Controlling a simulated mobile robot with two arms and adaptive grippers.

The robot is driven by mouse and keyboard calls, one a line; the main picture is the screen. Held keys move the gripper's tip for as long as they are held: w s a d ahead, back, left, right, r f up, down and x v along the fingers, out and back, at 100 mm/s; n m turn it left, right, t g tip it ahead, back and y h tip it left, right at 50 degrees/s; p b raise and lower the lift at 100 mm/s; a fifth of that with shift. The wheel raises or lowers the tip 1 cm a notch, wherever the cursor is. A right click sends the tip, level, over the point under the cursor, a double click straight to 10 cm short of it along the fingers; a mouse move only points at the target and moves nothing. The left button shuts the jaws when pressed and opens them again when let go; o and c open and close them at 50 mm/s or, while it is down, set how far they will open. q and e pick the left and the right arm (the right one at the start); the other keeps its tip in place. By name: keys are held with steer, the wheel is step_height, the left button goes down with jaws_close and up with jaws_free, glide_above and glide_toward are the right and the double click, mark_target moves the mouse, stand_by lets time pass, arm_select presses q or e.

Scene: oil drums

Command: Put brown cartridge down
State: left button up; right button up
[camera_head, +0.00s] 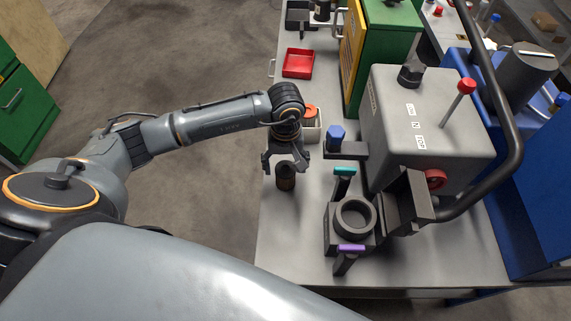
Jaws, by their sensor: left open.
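The brown cartridge (286,178) stands upright on the grey table (300,258), near its left edge. My left gripper (285,164) is above it, with its fingers apart on either side of the cartridge's top. Whether the fingers touch it I cannot tell. My right gripper is not in view.
Right of the cartridge stand a black ring holder (355,217) with teal and purple handles and a grey machine (425,125) with a red-knobbed lever. A blue-capped item (336,137) and a red tray (298,63) lie farther back. The front left of the table is clear.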

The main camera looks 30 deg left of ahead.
mark_target(286, 168)
arm_select(q)
step_height(286, 168, up, 12)
steer(key=b, duration=0.2)
stand_by(0.6)
